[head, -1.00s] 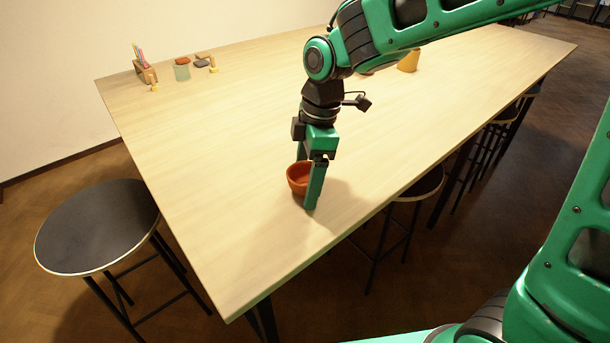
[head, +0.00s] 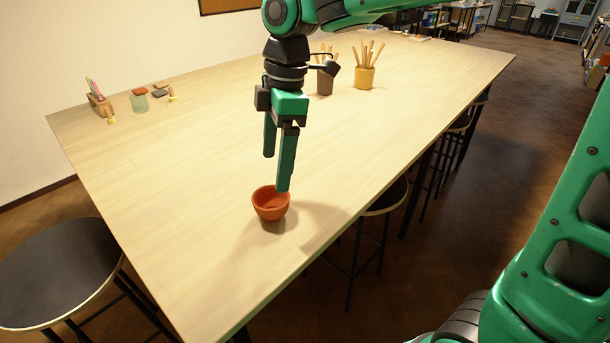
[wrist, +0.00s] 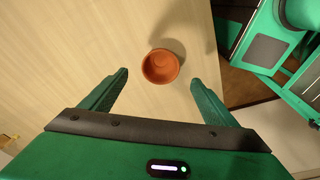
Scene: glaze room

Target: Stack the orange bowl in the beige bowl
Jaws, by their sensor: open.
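The orange bowl (head: 270,207) stands upright on the wooden table, near its front edge. In the wrist view the orange bowl (wrist: 161,66) lies ahead of and between the fingertips, and it looks empty. My gripper (head: 276,173) is open, pointing down just above and behind the bowl, with nothing between its fingers. In the wrist view both fingers of my gripper (wrist: 159,77) are spread apart, clear of the bowl. I see no beige bowl in either view.
A brown pot (head: 325,82) and a yellow pot (head: 364,78), both with sticks, stand farther back. The table around the bowl is clear. Stools (head: 60,270) stand along the edges.

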